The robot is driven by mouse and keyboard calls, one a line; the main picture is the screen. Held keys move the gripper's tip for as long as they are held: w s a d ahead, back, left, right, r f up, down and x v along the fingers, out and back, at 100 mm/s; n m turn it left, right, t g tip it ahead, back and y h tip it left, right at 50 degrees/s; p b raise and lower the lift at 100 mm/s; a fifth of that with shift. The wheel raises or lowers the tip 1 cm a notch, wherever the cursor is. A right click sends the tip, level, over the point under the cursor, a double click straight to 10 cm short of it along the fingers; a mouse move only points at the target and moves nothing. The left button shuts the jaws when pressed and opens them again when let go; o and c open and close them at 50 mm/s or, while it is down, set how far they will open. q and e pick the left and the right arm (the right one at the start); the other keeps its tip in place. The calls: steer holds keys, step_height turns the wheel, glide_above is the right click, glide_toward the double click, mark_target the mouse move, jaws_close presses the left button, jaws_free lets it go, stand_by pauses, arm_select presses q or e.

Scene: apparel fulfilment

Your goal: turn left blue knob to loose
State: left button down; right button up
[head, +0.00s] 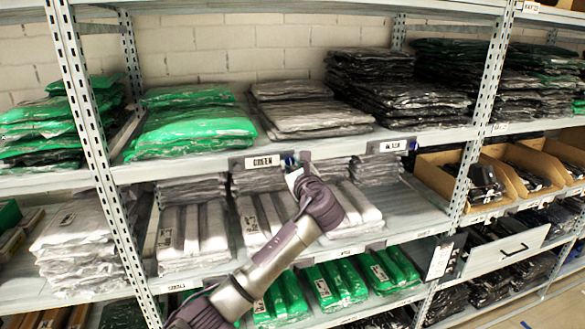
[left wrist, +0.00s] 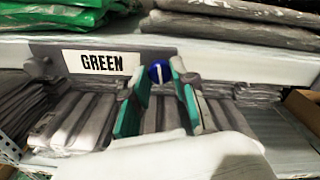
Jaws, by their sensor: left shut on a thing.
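The blue knob (left wrist: 159,73) sits on the shelf's front edge, just right of the label reading GREEN (left wrist: 103,62). A pale line runs nearly upright across its face. In the head view my left gripper (head: 297,161) reaches up to the shelf edge beside the same label (head: 262,161), and mostly hides the knob. In the left wrist view the teal-padded fingers of my left gripper (left wrist: 160,78) stand on both sides of the knob and are shut on it. My right gripper is in neither view.
Green bagged garments (head: 190,122) and grey ones (head: 310,110) lie on the shelf above. Grey bagged stacks (head: 190,225) fill the shelf below, close under my left arm. A perforated metal upright (head: 92,150) stands left, another (head: 482,110) right. Brown bins (head: 440,170) are at right.

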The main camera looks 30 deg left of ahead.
arm_select(q)
steer(key=n+b, duration=0.1)
steer(key=n, duration=0.1)
steer(key=n+b, duration=0.1)
steer(key=n, duration=0.1)
steer(key=shift+f+n, duration=0.2)
steer(key=shift+n, duration=0.1)
steer(key=n+b, duration=0.3)
steer(key=shift+n, duration=0.4)
steer(key=n+b, duration=0.2)
steer(key=n, duration=0.1)
steer(key=shift+n+b, duration=1.45)
steer(key=shift+n, duration=0.65)
steer(key=shift+r, duration=0.1)
steer(key=c, duration=0.9)
jaws_free()
